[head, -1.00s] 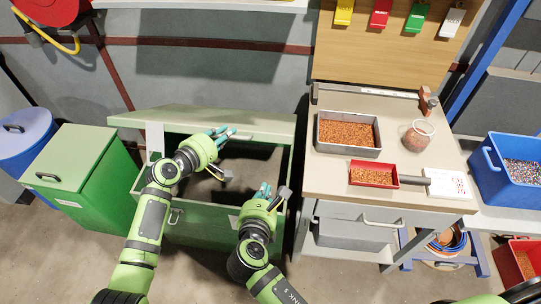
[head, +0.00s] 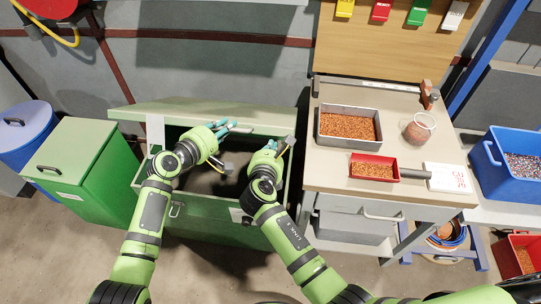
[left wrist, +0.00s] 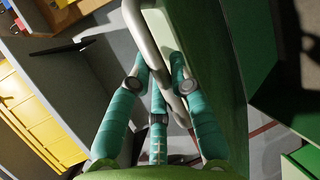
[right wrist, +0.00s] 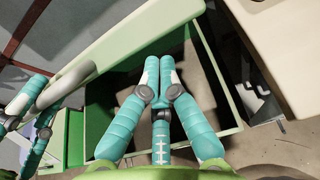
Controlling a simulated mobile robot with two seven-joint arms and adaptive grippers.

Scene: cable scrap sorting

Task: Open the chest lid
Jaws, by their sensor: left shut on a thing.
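The green chest (head: 205,215) stands left of the bench with its pale green lid (head: 265,117) raised at the back, so its dark inside shows. My left gripper (head: 222,128) is at the lid, and in the left wrist view its teal fingers are closed around the metal lid handle (left wrist: 150,45). My right gripper (head: 270,147) is over the chest opening near its right end. In the right wrist view its fingers (right wrist: 160,65) converge above the opening with nothing seen between them; the lid and handle (right wrist: 70,80) are to the left, apart from them.
A green bin (head: 85,165) and a blue bin (head: 28,135) stand left of the chest. The bench (head: 330,172) is close on its right, with a metal tray (head: 348,140) and a red scoop tray (head: 374,178). The wall is behind.

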